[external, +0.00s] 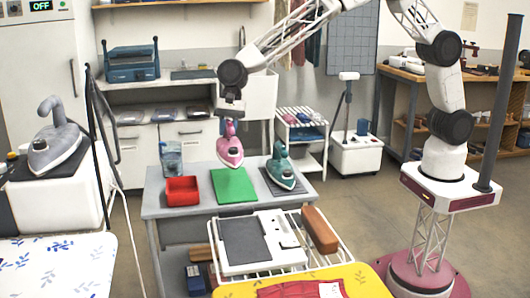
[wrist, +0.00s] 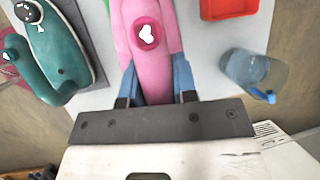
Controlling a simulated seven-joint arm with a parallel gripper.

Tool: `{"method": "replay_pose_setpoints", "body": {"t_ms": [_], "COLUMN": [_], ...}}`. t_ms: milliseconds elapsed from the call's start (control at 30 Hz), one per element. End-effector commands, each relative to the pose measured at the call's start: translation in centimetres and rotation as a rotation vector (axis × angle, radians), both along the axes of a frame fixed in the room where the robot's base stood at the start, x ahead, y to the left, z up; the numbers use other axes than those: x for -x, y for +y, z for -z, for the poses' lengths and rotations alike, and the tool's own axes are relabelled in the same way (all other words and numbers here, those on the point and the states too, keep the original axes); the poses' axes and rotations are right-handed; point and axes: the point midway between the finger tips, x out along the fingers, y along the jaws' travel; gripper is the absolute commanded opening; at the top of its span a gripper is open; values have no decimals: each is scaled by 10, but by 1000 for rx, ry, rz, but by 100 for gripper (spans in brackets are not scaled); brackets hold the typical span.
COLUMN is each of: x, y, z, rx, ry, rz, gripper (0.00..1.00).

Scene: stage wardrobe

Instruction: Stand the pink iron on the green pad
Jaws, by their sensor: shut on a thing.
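The pink iron (external: 230,150) is held in my gripper (external: 230,118), which is shut on its handle. In the external view it hangs tilted, nose down, over the back edge of the grey table, near the green pad (external: 233,186). I cannot tell exactly how high it is. In the wrist view the pink iron (wrist: 147,45) fills the space between the two blue-grey fingers of my gripper (wrist: 157,88). The green pad lies flat and bare in the external view; only a small green strip shows at the top of the wrist view.
A teal iron (external: 283,168) stands on a dark pad right of the green pad. A red tray (external: 182,191) and a clear bottle (external: 171,160) are to the left.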

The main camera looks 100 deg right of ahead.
Motion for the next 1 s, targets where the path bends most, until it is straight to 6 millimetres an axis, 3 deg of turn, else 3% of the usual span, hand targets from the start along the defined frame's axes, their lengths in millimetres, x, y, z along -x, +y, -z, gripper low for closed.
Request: {"method": "replay_pose_setpoints", "body": {"t_ms": [300, 767, 1000], "x": [0, 0, 0], "y": [0, 0, 0], "z": [33, 38, 62], "rx": [0, 0, 0], "ry": [0, 0, 1], "rz": [0, 0, 2], "gripper": [0, 0, 0]}}
